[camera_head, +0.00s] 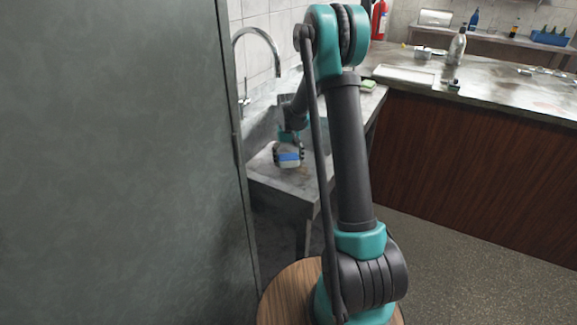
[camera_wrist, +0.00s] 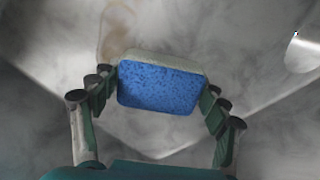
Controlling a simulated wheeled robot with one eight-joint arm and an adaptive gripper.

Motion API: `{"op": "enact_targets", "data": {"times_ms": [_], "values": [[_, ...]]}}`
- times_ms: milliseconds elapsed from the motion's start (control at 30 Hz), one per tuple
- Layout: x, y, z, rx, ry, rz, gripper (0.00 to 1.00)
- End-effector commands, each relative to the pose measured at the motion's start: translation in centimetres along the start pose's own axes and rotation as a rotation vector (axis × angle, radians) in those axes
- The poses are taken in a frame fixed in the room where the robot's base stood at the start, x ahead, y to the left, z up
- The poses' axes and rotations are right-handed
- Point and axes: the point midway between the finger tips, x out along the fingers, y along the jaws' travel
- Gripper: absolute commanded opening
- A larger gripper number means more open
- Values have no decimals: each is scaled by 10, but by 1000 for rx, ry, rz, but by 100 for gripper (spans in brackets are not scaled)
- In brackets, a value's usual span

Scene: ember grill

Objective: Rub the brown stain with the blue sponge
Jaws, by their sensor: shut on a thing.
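In the wrist view, my gripper (camera_wrist: 160,95) is shut on the blue sponge (camera_wrist: 158,88), with a finger against each short side. The sponge has a blue face and a pale layer along its far edge. The brown stain (camera_wrist: 116,25) shows as a ring-like mark on the grey surface beyond the sponge, up and left of it; the sponge may hide part of it. In the head view, my gripper (camera_head: 289,152) holds the sponge (camera_head: 289,157) low over the grey sink counter (camera_head: 290,185). Whether the sponge touches the surface I cannot tell.
A curved tap (camera_head: 262,40) stands at the back left of the sink. A green sponge (camera_head: 368,85) lies on the counter to the right. A tall grey panel (camera_head: 115,160) fills the left. A bottle (camera_head: 457,45) and a pale tray (camera_head: 404,75) stand on the right counter.

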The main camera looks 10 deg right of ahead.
Motion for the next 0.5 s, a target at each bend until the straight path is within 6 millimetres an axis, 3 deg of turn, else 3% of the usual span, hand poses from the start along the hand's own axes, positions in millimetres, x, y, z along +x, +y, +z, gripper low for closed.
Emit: {"op": "enact_targets", "data": {"times_ms": [500], "values": [[-45, 2, -1, 0, 0, 0, 43]]}}
